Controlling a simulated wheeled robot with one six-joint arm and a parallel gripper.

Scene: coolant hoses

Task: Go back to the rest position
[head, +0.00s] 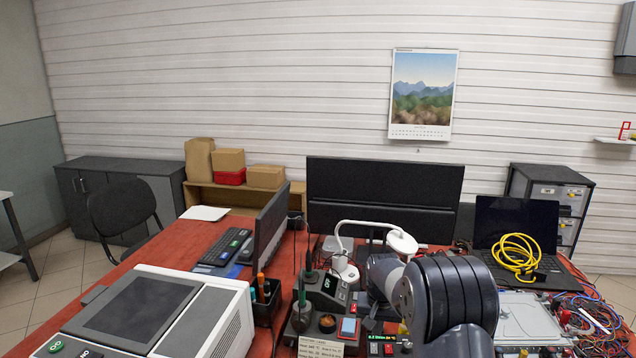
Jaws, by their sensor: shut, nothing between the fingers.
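My arm (447,295) rises at the lower right of the head view, its dark rounded links in front of the red-topped table (130,268). It covers part of the table and equipment behind it. My gripper cannot be made out; no fingers show in this view. I see no hose that I can name with certainty.
A white instrument (222,318), soldering gear (326,290) and a monitor (270,222) crowd the table left of my arm. A white lamp (402,243) stands close behind it. A laptop with a yellow cable coil (515,255) and tangled wires (597,325) lie right.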

